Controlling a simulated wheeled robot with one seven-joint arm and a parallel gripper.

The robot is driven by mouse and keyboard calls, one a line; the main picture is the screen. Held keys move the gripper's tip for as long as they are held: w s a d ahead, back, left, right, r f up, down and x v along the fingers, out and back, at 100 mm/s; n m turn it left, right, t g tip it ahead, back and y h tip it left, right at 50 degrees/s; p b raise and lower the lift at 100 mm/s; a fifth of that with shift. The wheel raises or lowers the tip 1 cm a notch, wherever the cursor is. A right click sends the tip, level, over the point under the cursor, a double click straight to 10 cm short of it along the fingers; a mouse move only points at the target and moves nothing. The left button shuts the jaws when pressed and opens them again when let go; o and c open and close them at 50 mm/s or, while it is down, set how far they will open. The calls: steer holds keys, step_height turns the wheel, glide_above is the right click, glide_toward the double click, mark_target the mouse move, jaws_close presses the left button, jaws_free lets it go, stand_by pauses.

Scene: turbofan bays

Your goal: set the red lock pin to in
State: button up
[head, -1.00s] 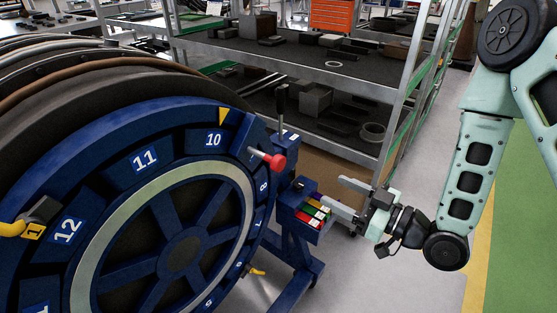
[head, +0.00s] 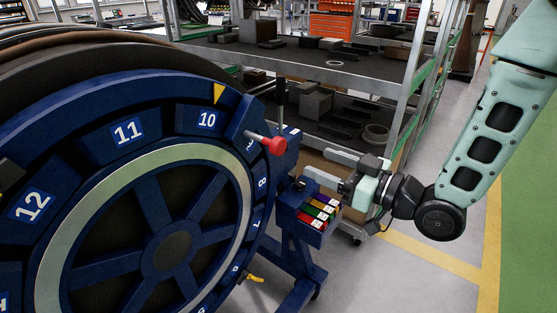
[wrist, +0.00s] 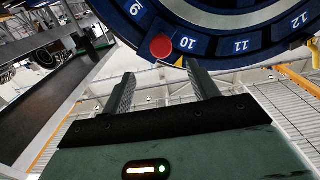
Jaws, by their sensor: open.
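The red lock pin (head: 275,146) has a round red knob on a short metal shaft and sticks out from the upper right rim of the blue numbered wheel (head: 215,88), near the number 10. Its red knob also shows in the wrist view (wrist: 161,46), beyond the fingertips and between their lines. My gripper (head: 317,166) is open and empty, to the right of the knob and slightly lower in the head view, with its fingers pointing left at the wheel. In the wrist view the two fingers (wrist: 158,82) stand apart, not touching the knob.
A small blue box with red, green and yellow blocks (head: 318,212) sits just below my gripper. A dark upright lever (head: 280,92) stands behind the knob. Metal shelving (head: 345,75) with grey parts fills the back. Grey floor is open at the lower right.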

steer(key=shift+a+f+b, duration=0.15)
steer(key=shift+f+b, duration=0.1)
steer(key=shift+b, duration=0.65)
steer(key=p, duration=0.4)
glide_toward(265, 138)
steer(key=x, duration=0.5)
steer(key=shift+f, duration=0.35)
steer(key=shift+w+a+f, duration=0.1)
steer(key=shift+w+a, duration=0.4)
steer(key=shift+a, duration=0.05)
jaws_close()
steer(key=b+x, duration=0.1)
steer(key=x, duration=0.2)
steer(key=shift+a+f, duration=0.1)
steer(key=shift+f, duration=0.05)
steer(key=shift+w+a, duration=0.1)
steer(key=shift+w, duration=0.05)
